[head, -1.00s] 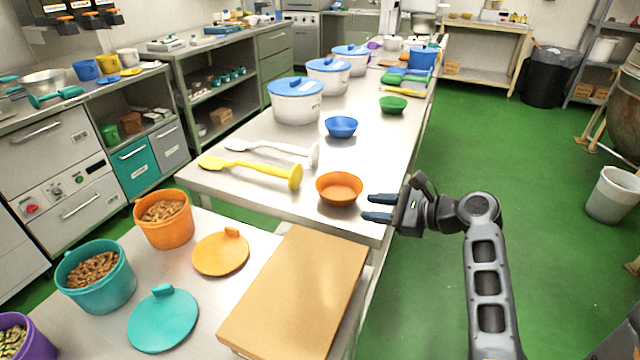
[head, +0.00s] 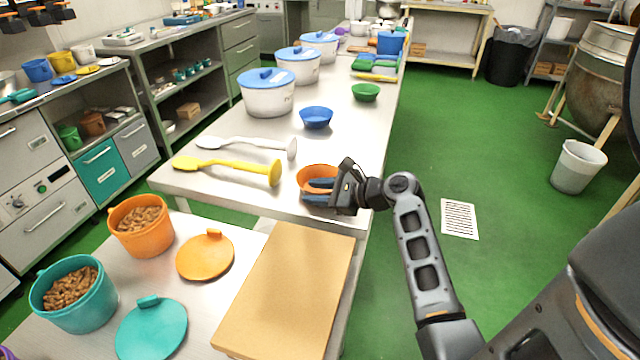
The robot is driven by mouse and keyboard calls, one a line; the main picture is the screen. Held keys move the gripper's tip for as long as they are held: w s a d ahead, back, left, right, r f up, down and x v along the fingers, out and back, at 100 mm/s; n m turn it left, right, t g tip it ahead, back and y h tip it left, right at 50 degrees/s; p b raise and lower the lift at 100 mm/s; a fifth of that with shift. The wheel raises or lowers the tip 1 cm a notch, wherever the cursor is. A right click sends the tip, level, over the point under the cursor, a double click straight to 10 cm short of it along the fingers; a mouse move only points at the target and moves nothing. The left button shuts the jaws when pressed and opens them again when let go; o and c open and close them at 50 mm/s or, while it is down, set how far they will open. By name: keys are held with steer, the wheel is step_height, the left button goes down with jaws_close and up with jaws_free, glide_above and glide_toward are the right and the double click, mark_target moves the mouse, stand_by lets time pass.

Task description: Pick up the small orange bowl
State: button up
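The small orange bowl (head: 312,172) sits near the front right corner of the long steel table (head: 225,196). My gripper (head: 312,190) is at the bowl's right and near side, with its fingers pointing left. The two blue-tipped fingers stand apart, and they cover much of the bowl's right and near part. I cannot tell whether either finger touches the bowl or whether one is inside it.
A yellow spoon (head: 225,168) and a white spoon (head: 245,146) lie left of the bowl. A blue bowl (head: 316,117) and a green bowl (head: 366,92) stand farther back. A cardboard box (head: 288,290) lies on the nearer table.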

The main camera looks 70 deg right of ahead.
jaws_close()
stand_by(0.6)
